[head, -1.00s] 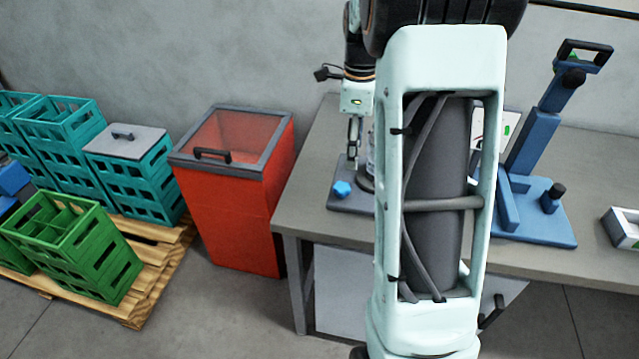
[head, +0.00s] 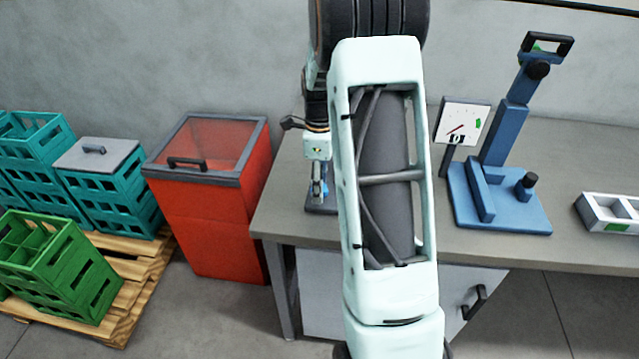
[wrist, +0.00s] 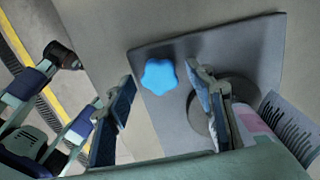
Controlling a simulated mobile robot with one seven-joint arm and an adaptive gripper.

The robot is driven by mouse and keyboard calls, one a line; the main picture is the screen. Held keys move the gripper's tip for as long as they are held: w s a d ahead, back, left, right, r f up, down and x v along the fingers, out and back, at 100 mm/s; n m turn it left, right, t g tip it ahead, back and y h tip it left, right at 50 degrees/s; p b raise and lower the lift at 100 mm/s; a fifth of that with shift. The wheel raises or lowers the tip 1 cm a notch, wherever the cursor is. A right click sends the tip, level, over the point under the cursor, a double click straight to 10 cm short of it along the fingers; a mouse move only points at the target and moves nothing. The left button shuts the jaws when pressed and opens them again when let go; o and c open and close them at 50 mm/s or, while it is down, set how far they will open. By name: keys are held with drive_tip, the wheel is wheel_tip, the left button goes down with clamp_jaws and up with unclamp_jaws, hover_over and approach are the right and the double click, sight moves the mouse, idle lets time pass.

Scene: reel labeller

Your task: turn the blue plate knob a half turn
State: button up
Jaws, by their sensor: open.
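The blue plate knob (wrist: 159,77) is a lobed, star-shaped knob on a dark grey plate (wrist: 260,52), seen from above in the wrist view. In the head view the plate (head: 320,202) shows only in part, and my arm and gripper hide most of it. My gripper (wrist: 165,88) is open, its two fingers apart on the left and right of the knob as the wrist view sees it. I see nothing held between them. I cannot tell how far the fingertips are above the knob. In the head view my gripper (head: 319,190) points down over the plate.
A dark round base with a pale labelled reel (wrist: 255,125) stands close by the right finger. On the bench (head: 400,228) are a dial panel (head: 463,122), a blue stand (head: 510,200) and a white tray (head: 612,214). A red bin (head: 212,215) stands left of the bench.

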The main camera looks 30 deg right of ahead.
drive_tip(key=shift+c, duration=0.3)
drive_tip(key=c, duration=1.1)
